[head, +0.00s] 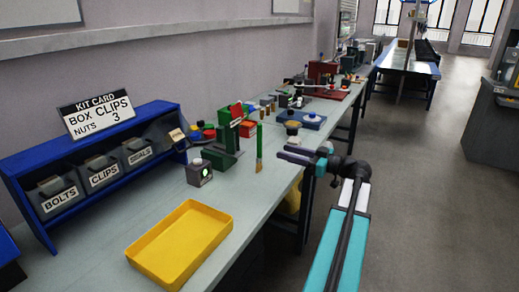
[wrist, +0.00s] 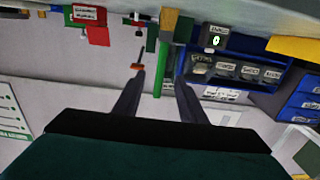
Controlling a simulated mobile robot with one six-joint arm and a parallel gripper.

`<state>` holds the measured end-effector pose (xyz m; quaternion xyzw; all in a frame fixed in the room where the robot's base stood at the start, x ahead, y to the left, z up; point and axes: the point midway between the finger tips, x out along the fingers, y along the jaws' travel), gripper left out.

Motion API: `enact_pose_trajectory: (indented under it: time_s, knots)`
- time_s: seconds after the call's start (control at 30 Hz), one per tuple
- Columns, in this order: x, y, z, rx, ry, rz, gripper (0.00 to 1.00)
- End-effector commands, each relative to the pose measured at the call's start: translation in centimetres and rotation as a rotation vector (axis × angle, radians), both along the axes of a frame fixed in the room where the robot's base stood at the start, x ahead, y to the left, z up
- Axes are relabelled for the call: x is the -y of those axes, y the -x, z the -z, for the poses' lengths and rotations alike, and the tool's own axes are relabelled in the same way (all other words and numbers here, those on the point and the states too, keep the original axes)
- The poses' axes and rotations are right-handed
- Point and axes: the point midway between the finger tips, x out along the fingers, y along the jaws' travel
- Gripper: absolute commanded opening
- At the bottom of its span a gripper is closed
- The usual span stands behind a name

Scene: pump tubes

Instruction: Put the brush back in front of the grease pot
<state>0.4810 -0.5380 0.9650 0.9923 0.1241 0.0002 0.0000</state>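The brush (head: 259,146) stands upright on the bench, with a slim green handle and a tan lower end. In the wrist view, which shows the bench upside down, a slim green upright that looks like the brush (wrist: 152,34) is beyond my fingertips. My gripper (head: 284,153) is over the bench's right edge, to the right of the brush and apart from it. In the wrist view my gripper (wrist: 160,76) has its fingers spread with nothing held between them. A dark round pot with a tan top (head: 292,128) stands behind my gripper and may be the grease pot.
A yellow tray (head: 222,231) lies at the front of the bench. A blue rack (head: 20,168) with labelled bins stands along the wall. A grey box (head: 199,173) and a green fixture (head: 222,158) stand left of the brush. A blue plate (head: 313,123) lies farther back.

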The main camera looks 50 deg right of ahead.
Motion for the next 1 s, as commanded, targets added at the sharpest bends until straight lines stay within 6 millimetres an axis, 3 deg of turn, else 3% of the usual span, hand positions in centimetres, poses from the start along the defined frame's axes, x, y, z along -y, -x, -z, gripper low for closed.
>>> enact_pose_trajectory:
  time_s: [0.3, 0.5, 1.0]
  knots:
    - [-1.1, -4.3, -0.1, 0.0, -0.001, -0.002, 0.38]
    - [-1.6, -6.1, -0.1, 0.0, -0.001, 0.0, 0.38]
    - [-1.8, -6.7, -0.1, 0.0, 0.0, 0.0, 0.38]
